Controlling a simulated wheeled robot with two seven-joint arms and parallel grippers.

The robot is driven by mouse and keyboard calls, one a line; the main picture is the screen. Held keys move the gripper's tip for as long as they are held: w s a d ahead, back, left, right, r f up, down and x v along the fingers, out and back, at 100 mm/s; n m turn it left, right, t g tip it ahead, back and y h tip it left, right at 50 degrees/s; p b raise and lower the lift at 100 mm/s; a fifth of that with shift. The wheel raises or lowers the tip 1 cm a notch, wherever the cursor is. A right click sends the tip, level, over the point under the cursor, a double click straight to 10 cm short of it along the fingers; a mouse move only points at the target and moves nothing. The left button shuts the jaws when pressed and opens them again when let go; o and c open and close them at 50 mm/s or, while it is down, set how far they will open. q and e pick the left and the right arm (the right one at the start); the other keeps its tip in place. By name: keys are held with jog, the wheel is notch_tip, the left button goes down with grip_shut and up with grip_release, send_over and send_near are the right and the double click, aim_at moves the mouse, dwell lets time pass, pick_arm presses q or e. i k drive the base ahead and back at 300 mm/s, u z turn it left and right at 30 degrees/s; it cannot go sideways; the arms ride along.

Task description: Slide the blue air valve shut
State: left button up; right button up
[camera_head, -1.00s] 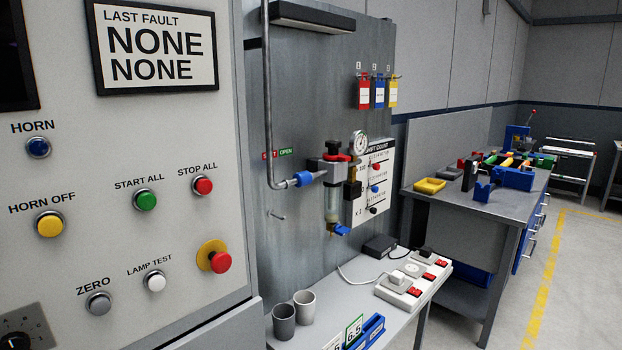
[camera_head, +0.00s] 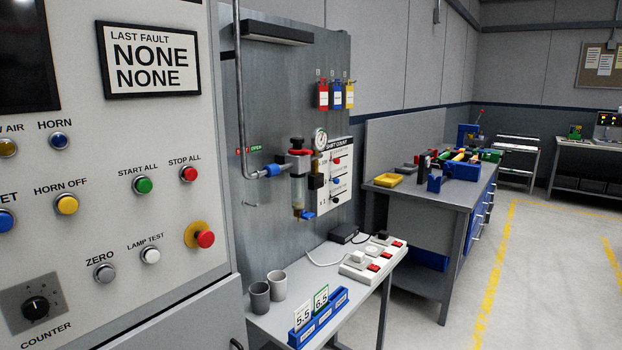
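The blue air valve (camera_head: 272,170) is a blue sleeve on the horizontal pipe fitting on the grey metal panel. It sits between the bent grey pipe (camera_head: 244,110) and the filter regulator (camera_head: 299,180) with its round gauge (camera_head: 320,139). Another blue piece (camera_head: 308,215) is at the bottom of the filter bowl. Neither of my grippers is in view.
A control cabinet (camera_head: 120,200) with several buttons fills the left. Below the valve, a narrow shelf (camera_head: 262,318) holds grey cups (camera_head: 259,297), a blue rack (camera_head: 318,320) and a power strip (camera_head: 352,272). A workbench (camera_head: 408,200) stands to the right. Grey floor (camera_head: 520,280) is open at right.

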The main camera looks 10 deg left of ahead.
aim_at(273, 169)
jog(key=z, duration=0.35)
jog(key=k, duration=0.75)
jog(key=u, duration=0.65)
jog(key=i, duration=1.7)
jog(key=z, duration=0.6)
